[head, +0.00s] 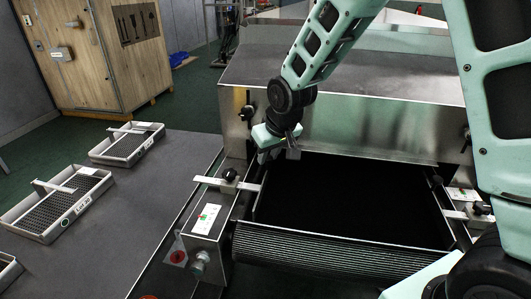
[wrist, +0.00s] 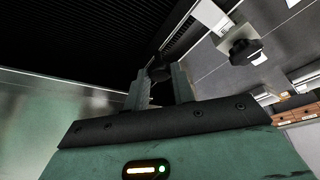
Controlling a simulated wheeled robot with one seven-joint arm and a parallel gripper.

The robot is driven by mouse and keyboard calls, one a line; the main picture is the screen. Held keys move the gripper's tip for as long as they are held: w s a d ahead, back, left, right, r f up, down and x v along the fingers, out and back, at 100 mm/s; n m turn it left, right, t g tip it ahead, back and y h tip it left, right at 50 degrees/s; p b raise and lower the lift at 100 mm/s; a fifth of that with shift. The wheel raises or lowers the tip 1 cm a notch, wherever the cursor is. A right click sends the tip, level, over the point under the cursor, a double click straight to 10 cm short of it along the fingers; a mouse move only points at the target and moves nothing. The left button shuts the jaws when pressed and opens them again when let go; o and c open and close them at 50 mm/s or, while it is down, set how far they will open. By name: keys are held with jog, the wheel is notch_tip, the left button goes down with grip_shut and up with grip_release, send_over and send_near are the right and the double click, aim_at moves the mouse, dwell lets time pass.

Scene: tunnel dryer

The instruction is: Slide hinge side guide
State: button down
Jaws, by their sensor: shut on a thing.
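The left side guide (head: 258,195) is a thin metal rail along the left edge of the black conveyor belt (head: 345,205). A silver bracket (head: 215,184) with a black knob (head: 230,174) joins it from the left. My gripper (head: 280,154) points down at the guide's far end, near the dryer mouth. In the wrist view, my gripper (wrist: 160,85) is shut on a small dark knob-like piece (wrist: 159,70) at the guide's end. The rail (wrist: 185,38) runs away up and right from there. The fingers partly hide the held piece.
The steel dryer hood (head: 370,120) stands just behind my gripper. A right side guide bracket (head: 458,214) sits across the belt. A control box (head: 207,220) is at front left. Mesh trays (head: 44,237) lie on the grey table (head: 150,205) at left.

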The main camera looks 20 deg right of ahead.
jog(key=c, duration=1.2)
grip_release()
jog(key=p+v, duration=0.1)
jog(key=v, duration=1.6)
jog(key=shift+s+r, duration=0.1)
jog(key=shift+r, duration=0.1)
jog(key=s+a+n+g+p, duration=0.1)
jog(key=s+a+p, duration=0.1)
jog(key=s, duration=0.6)
jog(key=s+a+f+n+g+p, duration=0.1)
jog(key=s+a+n+g+p, duration=0.1)
jog(key=s, duration=0.6)
jog(key=s+a+f+n+g+p, duration=0.1)
jog(key=s+a+n+p, duration=0.1)
jog(key=s+a, duration=0.3)
jog(key=shift+s+a+p, duration=0.2)
jog(key=shift+s+p, duration=0.25)
jog(key=shift+s, duration=0.4)
jog(key=shift+s+a+p, duration=0.2)
jog(key=shift+s+p, duration=0.2)
jog(key=shift+s, duration=0.45)
